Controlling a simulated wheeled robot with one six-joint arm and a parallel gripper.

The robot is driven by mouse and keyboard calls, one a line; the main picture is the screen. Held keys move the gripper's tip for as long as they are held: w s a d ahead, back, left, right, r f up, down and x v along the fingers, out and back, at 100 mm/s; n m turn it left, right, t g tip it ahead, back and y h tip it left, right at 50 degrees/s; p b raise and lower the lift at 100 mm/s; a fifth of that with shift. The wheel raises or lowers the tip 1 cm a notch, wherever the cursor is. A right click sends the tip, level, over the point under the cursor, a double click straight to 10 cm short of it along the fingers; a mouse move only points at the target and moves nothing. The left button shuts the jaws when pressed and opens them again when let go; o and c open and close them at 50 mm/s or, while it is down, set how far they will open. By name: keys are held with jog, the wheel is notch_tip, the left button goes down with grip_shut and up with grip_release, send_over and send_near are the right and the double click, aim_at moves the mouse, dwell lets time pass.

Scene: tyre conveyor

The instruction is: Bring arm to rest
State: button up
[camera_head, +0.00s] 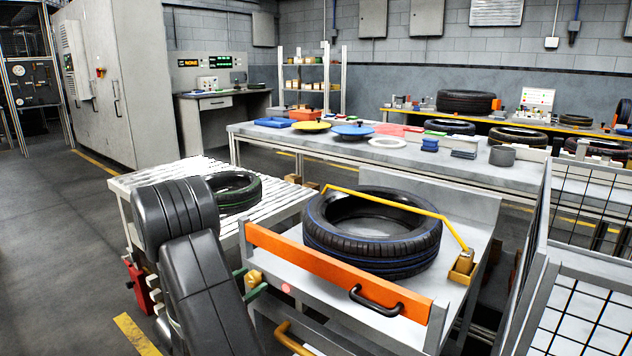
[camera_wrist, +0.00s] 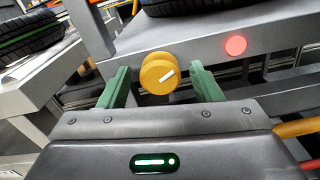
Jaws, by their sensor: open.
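My arm reaches in from the lower left of the head view. My gripper (camera_wrist: 158,72), with green fingers, is open; it also shows in the head view (camera_head: 247,282). The knob (camera_head: 253,276) is at the left end of the front of a grey tyre station (camera_head: 455,300). The fingers hold nothing that I can see.
A blue-striped tyre (camera_head: 372,240) lies on the station under a yellow bar (camera_head: 400,208), behind an orange panel (camera_head: 330,272) with a black handle. A roller conveyor (camera_head: 150,183) carries a green-striped tyre (camera_head: 235,190). A mesh cage (camera_head: 580,310) stands at right. Floor at left is clear.

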jog(key=n+p, duration=0.5)
jog(key=p, duration=0.1)
jog(key=shift+r+n, duration=0.25)
jog(key=shift+n, duration=0.15)
jog(key=n+p, duration=0.4)
jog(key=shift+f+n, duration=0.1)
jog(key=shift+n, duration=0.3)
jog(key=shift+s+f, duration=0.1)
jog(key=shift+s+a, duration=0.25)
jog(key=shift+s, duration=0.05)
